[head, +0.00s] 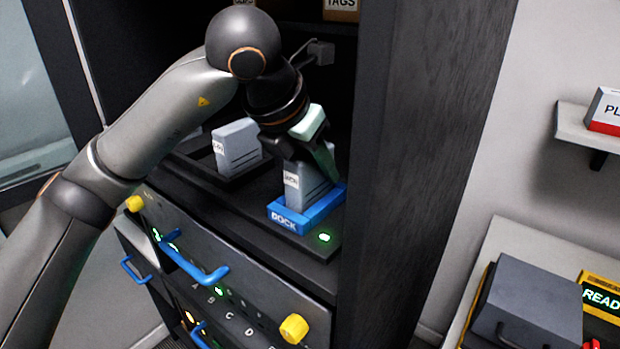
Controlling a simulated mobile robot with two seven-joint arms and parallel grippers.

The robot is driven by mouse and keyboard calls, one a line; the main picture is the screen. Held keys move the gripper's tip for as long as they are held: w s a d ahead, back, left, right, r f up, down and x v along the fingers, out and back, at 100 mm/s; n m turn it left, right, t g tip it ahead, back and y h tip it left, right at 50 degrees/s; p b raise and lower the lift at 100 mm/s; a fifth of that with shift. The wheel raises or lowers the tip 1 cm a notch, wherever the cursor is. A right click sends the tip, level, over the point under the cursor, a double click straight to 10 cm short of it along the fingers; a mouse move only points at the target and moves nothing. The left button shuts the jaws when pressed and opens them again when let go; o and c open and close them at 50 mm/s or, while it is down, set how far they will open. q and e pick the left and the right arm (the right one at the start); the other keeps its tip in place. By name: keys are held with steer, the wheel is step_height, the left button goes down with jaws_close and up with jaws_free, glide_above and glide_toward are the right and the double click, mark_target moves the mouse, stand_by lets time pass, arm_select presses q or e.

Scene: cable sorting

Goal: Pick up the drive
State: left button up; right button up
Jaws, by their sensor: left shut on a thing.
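A grey drive (308,190) with a white label stands upright in a blue dock (322,208) on the dark shelf of the rack. My left gripper (312,165) comes down from above and is shut on this drive near its top. The fingers hide part of its upper edge. A second grey drive (238,146), also with a white label, stands in a dark holder to the left, apart from the gripper. My right gripper is not in view.
A green light (324,237) glows beside the dock. Below is a panel with a blue handle (190,262) and yellow knobs (294,328). The rack's dark side wall (415,150) stands close on the right. A grey box (530,305) sits at lower right.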

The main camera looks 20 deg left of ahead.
arm_select(q)
jaws_close()
steer(key=shift+r, duration=0.15)
step_height(320, 180, up, 9)
steer(key=shift+r, duration=0.8)
steer(key=shift+r+p, duration=0.65)
steer(key=shift+p, duration=0.1)
steer(key=shift+r, duration=0.65)
